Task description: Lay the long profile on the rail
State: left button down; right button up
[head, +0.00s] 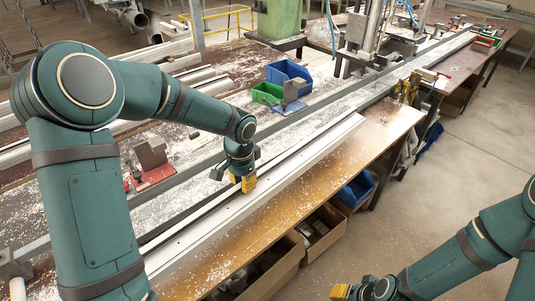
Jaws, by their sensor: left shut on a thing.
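The long profile (304,157) is a pale, straight bar running diagonally along the front part of the bench, from the lower left to near the clamps at the right. My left gripper (244,184) points down with its yellow fingertips shut on the profile near its middle. Whether the profile touches the bench beneath it is hard to tell. A grey metal rail (330,102) runs roughly parallel behind it along the bench. My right gripper (341,291) is at the bottom edge, in front of the bench and away from the profile. Its finger opening cannot be made out.
Blue (288,72) and green (267,93) bins stand behind the rail. A red-based fixture (152,165) is left of my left gripper. Yellow-handled clamps (407,88) stand near the profile's far end.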

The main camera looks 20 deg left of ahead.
pick_arm(q)
jog(key=d+r, duration=0.2)
jog(key=d+r+n, duration=0.1)
jog(key=d+r, duration=0.1)
jog(key=r, duration=0.1)
jog(key=d+r+n, duration=0.1)
jog(key=d+r, duration=0.1)
jog(key=shift+w+d+r, duration=0.15)
jog(key=shift+w, duration=0.1)
dwell(0.3)
jog(key=s+a+r+m+h+p, duration=0.2)
jog(key=a+p, duration=0.6)
jog(key=a, duration=1.9)
jog(key=shift+m+g+y, duration=0.3)
jog(key=shift+m+y, duration=0.1)
jog(key=shift+y, duration=0.1)
jog(key=shift+w+f+b, duration=0.2)
jog(key=shift+f+b, duration=3.1)
jog(key=shift+f, duration=1.65)
jog(key=shift+f+b, duration=0.6)
jog(key=shift+f, duration=0.45)
